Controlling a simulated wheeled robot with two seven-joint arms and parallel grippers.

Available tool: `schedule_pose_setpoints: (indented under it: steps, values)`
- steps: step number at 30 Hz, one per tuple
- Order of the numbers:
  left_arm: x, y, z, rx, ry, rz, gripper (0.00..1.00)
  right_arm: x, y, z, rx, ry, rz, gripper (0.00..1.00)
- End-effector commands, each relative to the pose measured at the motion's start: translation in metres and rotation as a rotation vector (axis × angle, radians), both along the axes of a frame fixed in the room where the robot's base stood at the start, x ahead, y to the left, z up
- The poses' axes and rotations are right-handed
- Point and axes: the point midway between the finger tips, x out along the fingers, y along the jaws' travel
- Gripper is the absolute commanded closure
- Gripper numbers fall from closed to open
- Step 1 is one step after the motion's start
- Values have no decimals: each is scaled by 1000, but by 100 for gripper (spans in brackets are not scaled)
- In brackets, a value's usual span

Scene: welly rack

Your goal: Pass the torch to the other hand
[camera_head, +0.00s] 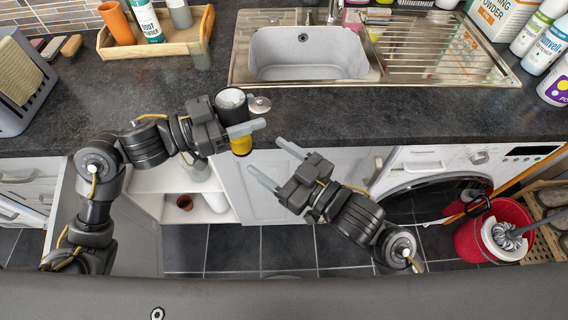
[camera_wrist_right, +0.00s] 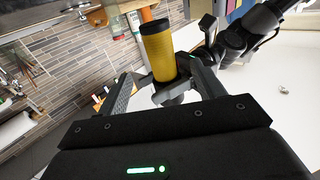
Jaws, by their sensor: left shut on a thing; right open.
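The torch has a yellow body (camera_head: 241,146) and a dark, wide head (camera_head: 231,103) with a pale end facing up. My left gripper (camera_head: 243,127) is shut on it, holding it in front of the counter edge. My right gripper (camera_head: 267,157) is open and empty, apart from the torch, to its lower right in the head view. Its fingers point towards the torch. In the right wrist view the yellow body (camera_wrist_right: 158,50) shows beyond and between the open fingers, with a black end at the top. The left fingers hide part of the torch.
A wooden crate (camera_head: 165,52) with bottles stands at the back left. Below are an open cupboard (camera_head: 185,180), a washing machine (camera_head: 425,165) and a red bucket (camera_head: 470,240).

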Motion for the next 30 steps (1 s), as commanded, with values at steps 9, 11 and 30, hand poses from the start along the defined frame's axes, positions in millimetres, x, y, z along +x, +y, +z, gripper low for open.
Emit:
schedule_pose_setpoints:
  steps: [9, 11, 30]
  values:
    - [0, 0, 1, -2, -2, 0, 85, 39, 47, 1, 2, 1, 0, 32]
    - [0, 0, 1, -2, -2, 0, 85, 44, 53, 1, 2, -1, 1, 32]
    - [0, 0, 1, -2, -2, 0, 85, 60, 71, 0, 0, 0, 0, 40]
